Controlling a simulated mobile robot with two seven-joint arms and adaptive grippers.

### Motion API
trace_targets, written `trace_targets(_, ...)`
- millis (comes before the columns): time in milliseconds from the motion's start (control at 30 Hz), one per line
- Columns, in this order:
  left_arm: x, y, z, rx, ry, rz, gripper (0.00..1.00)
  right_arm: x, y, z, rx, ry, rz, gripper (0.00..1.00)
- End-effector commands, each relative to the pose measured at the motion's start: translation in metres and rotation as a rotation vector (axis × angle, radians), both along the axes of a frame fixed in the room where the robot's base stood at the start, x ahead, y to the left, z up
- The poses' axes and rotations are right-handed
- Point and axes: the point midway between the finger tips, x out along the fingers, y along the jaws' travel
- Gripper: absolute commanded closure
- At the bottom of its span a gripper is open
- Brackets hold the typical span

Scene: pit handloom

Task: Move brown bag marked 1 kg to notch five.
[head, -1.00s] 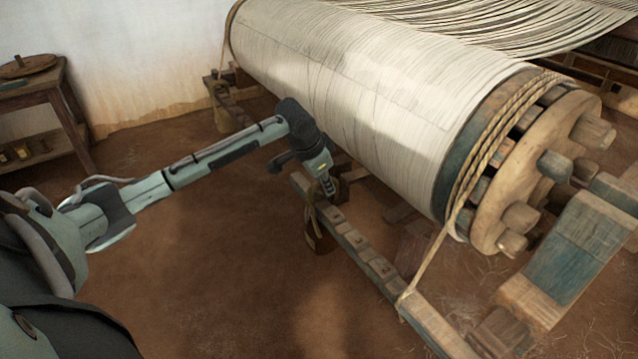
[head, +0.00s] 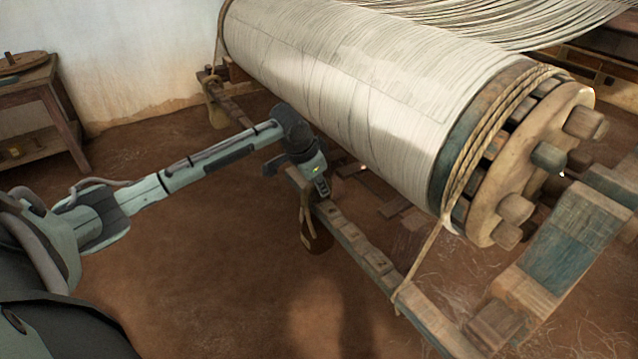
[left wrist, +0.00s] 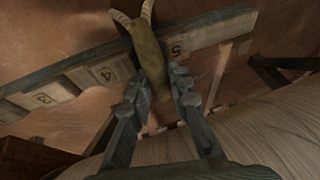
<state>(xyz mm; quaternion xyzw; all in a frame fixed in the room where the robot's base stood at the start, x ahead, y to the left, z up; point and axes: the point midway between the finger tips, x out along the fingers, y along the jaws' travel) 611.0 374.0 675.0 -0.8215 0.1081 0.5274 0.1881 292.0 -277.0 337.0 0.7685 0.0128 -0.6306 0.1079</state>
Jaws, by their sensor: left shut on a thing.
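My left gripper (head: 322,190) is low over the notched wooden beam (head: 352,236), close to its far end. In the left wrist view its two fingers (left wrist: 157,88) are closed on a brown bag piece (left wrist: 146,52), which lies across the beam between the marks 4 (left wrist: 106,73) and 5 (left wrist: 177,50). Two pale strap ends show at the top of that view. In the head view a cord loop and a brown bag (head: 316,238) hang at the beam's side below the gripper. No 1 kg mark is legible. My right gripper does not show.
The large warp roller (head: 340,80) runs close beside the beam, with a pegged wooden wheel (head: 530,165) at its near end. A taut rope (head: 418,262) ties down to the beam. Another bag (head: 217,112) hangs farther back. The floor left of the beam is clear.

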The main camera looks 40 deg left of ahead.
Motion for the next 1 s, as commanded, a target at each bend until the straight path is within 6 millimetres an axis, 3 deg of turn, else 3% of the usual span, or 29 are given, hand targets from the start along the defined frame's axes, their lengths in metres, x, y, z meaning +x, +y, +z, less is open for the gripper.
trace_targets(467,0.0015,0.0000,-0.0016,-0.001,-0.006,0.000,1.00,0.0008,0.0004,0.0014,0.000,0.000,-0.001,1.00)
trace_targets(500,0.0014,-0.0001,-0.0018,0.000,-0.005,0.000,0.79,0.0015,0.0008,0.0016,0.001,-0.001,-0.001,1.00)
trace_targets(667,0.0009,0.0000,-0.0026,0.000,-0.003,0.000,0.59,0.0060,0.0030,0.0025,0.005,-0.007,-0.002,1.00)
trace_targets(1000,-0.0022,-0.0002,-0.0050,0.001,0.005,-0.001,0.57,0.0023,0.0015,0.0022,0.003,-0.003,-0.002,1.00)
